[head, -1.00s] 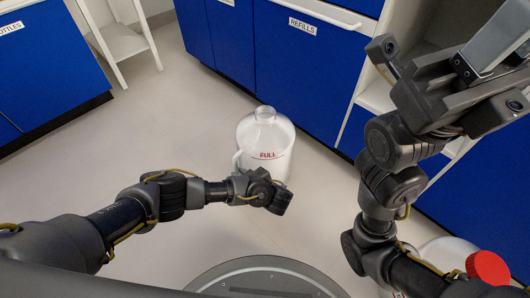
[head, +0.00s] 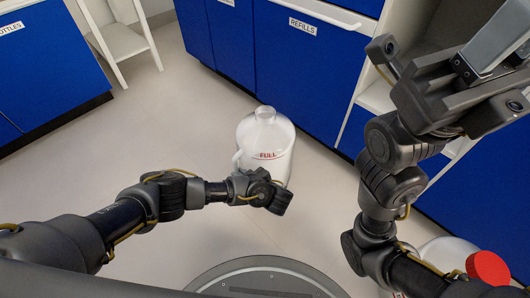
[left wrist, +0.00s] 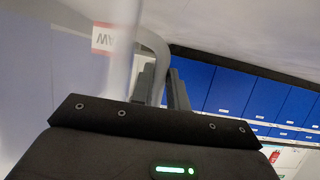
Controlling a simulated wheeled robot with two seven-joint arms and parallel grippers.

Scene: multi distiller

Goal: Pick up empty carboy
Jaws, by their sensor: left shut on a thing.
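The empty carboy (head: 266,133) is a clear, uncapped bottle with a red FULL mark, upright on the floor at the centre of the head view. My left gripper (head: 276,201) is at its near side, and its fingers are mostly hidden behind the wrist. In the left wrist view the fingers (left wrist: 166,88) are shut on the carboy's curved handle (left wrist: 153,45), with the pale body of the carboy (left wrist: 75,80) to the left. My right gripper (head: 470,85) is raised at the upper right, away from the carboy. Its fingertips do not show clearly.
Another bottle with a red cap (head: 488,267) stands at the lower right, partly behind my right arm. Blue cabinets (head: 300,75), one labelled REFILLS, stand close behind the carboy. A white stand (head: 122,42) is at the upper left. Floor to the left of the carboy is clear.

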